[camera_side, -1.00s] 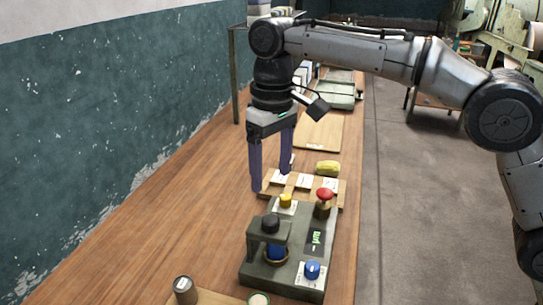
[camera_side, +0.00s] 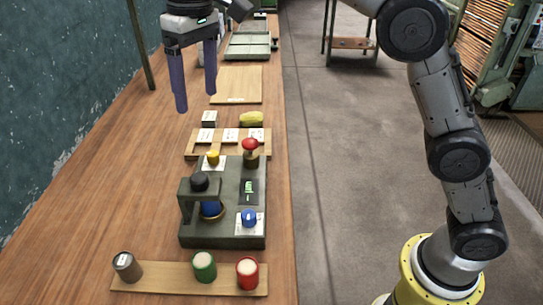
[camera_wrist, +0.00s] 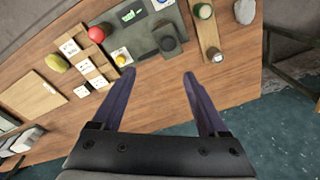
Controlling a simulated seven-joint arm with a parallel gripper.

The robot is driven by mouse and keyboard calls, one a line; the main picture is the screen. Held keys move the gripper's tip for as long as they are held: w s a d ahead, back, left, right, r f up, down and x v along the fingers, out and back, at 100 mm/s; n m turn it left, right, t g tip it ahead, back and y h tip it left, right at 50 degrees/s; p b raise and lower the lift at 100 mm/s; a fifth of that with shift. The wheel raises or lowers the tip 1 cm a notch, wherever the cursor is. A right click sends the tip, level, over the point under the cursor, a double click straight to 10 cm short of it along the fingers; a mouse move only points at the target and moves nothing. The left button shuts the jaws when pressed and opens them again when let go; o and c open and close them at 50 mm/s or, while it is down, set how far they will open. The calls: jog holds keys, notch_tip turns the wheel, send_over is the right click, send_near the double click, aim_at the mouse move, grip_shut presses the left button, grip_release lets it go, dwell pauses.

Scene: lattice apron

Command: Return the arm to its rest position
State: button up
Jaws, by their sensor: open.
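My gripper (camera_side: 197,97) is open and empty, with its two purple-grey fingers pointing down above the wooden workbench (camera_side: 105,165) in the side view. The fingers are apart and touch nothing that I can see. In the wrist view my gripper (camera_wrist: 157,73) also shows open, with bare bench between the fingertips. My arm arches in from the right side; its upper part is cut off by the top of the side view.
A grey-green control box (camera_side: 226,205) with a red knob (camera_side: 250,145) stands below the gripper in the picture. A wooden strip (camera_side: 190,278) holds brown, green and red cylinders. A yellow lump (camera_side: 251,119) lies behind a board of white cards (camera_side: 230,136). The left bench is clear.

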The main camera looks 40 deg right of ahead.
jog(key=s+d+r+m+t, duration=0.1)
jog(key=s+d+r, duration=0.2)
jog(key=s+d, duration=0.55)
jog(key=s+d+r+m+t, duration=0.2)
jog(key=s+d+r, duration=0.1)
jog(key=s+d, duration=0.5)
jog(key=s+d+f+t, duration=0.1)
jog(key=s+d+f, duration=0.2)
jog(key=s+f, duration=0.2)
jog(key=s+d+f+t, duration=0.1)
jog(key=s+d+f, duration=0.2)
jog(key=f, duration=0.9)
jog(key=shift+s+h, duration=0.3)
jog(key=shift+s, duration=1.45)
jog(key=shift+d+r, duration=0.1)
